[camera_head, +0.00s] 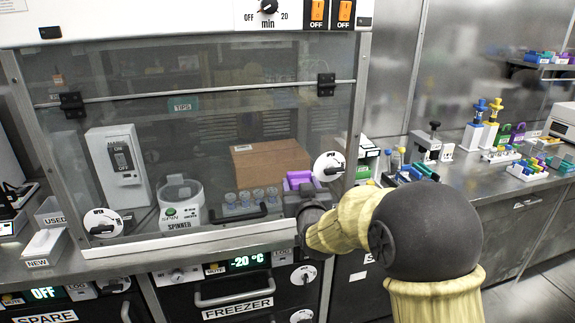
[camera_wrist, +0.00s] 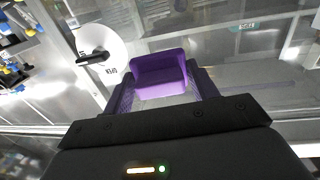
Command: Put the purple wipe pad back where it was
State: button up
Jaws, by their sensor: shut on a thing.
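The purple wipe pad (camera_head: 298,180) is a small purple block with a raised rim. It is in front of the fume hood's glass sash, near its lower right corner, in the head view. In the wrist view the purple wipe pad (camera_wrist: 160,78) sits between the two fingers of my gripper (camera_wrist: 163,90), which is shut on it. In the head view my gripper (camera_head: 303,191) is partly hidden behind my wrist. I cannot tell from these frames where the pad was before.
A round white knob (camera_head: 328,166) is just right of the pad. The glass sash (camera_head: 210,120) stands behind it, with a cardboard box (camera_head: 270,160) and spinner (camera_head: 181,205) inside. The right counter (camera_head: 470,175) holds pipettes and racks; its front strip is clear.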

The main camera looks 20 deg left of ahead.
jog(key=w+d+f+m+t+h+p, duration=0.1)
jog(key=w+d+f+m+h+p, duration=0.3)
jog(key=d+f+p, duration=0.7)
jog(key=s+d+f+h+p, duration=0.1)
jog(key=s+d+f+p, duration=0.2)
jog(key=d, duration=0.7)
jog(key=s+d+f+m+h+p, duration=0.1)
jog(key=s+d+f+p, duration=0.3)
jog(key=d, duration=0.7)
jog(key=shift+s+f+t+h, duration=0.3)
jog(key=shift+s+f+h, duration=0.2)
jog(key=shift+s+h, duration=0.4)
